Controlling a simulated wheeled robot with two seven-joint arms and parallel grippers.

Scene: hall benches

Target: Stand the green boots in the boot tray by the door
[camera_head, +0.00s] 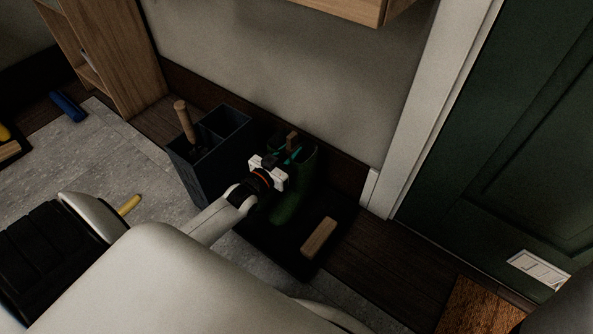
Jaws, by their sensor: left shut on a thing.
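The green boots (291,200) are upright at the dark boot tray (283,258), near the wall and left of the door. One boot shows most of its shaft and foot; a second is mostly hidden behind my gripper and the first boot. My left gripper (284,158) is at the top of the boots, shut on a green boot at its upper rim. The fingertips are dark against the boots and hard to make out. I cannot tell whether the held boot's sole touches the tray. My right gripper is not in view.
A wooden block (319,238) lies on the tray's right part. A dark divided bin (212,155) with a wooden-handled thing stands just left of the boots. The green door (500,150) and a brown doormat (478,308) are at right. A wooden shelf edge overhangs at the top.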

